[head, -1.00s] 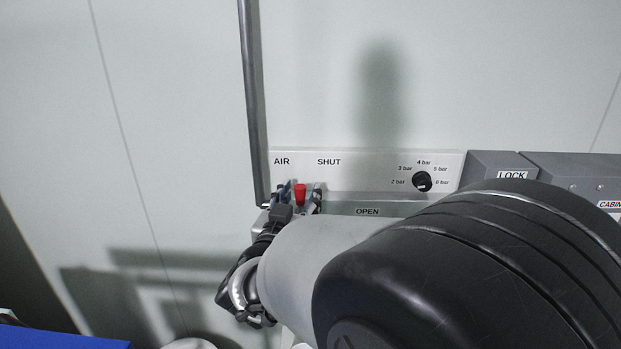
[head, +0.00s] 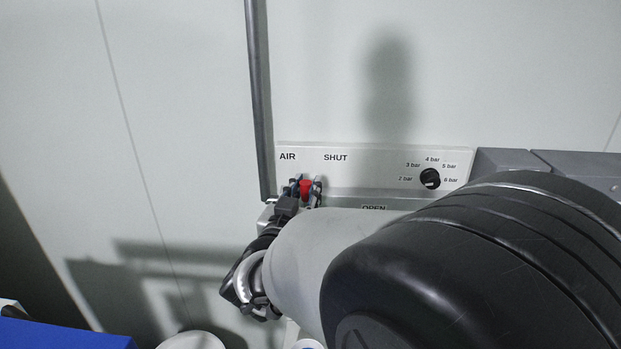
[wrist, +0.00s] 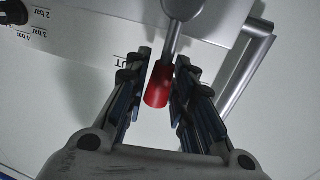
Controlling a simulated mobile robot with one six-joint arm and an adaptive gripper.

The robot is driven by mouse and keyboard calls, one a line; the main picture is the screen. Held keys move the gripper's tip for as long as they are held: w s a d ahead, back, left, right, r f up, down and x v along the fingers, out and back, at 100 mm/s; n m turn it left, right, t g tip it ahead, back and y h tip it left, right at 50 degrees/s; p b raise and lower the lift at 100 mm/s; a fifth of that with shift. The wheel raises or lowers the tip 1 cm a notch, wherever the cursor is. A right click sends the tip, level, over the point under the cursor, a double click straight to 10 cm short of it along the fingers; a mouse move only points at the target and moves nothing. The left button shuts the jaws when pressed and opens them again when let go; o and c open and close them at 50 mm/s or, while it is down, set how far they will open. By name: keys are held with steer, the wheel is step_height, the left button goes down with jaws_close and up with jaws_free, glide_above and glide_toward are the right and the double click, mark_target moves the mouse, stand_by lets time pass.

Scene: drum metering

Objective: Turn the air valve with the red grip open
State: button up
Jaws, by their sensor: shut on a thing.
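The air valve's red grip (head: 306,187) shows at the left end of the metal panel, below the AIR label. My gripper (head: 305,190) has one finger on each side of it and is shut on it. In the wrist view the red grip (wrist: 158,86) sits between the fingers of my gripper (wrist: 162,68), with its steel stem (wrist: 173,38) running away above it. The SHUT label (head: 335,158) is up and right of the grip. The OPEN label (head: 374,208) is lower right, partly hidden by my arm. The valve body is mostly hidden.
A pressure dial (head: 430,179) with bar marks sits right of the valve on the panel (head: 380,181). A vertical pipe (head: 260,100) rises just left of the valve. Grey boxes (head: 502,160) stand at the right, partly behind my arm. A blue surface (head: 65,335) is at lower left.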

jaws_close()
steer(key=shift+d, duration=0.1)
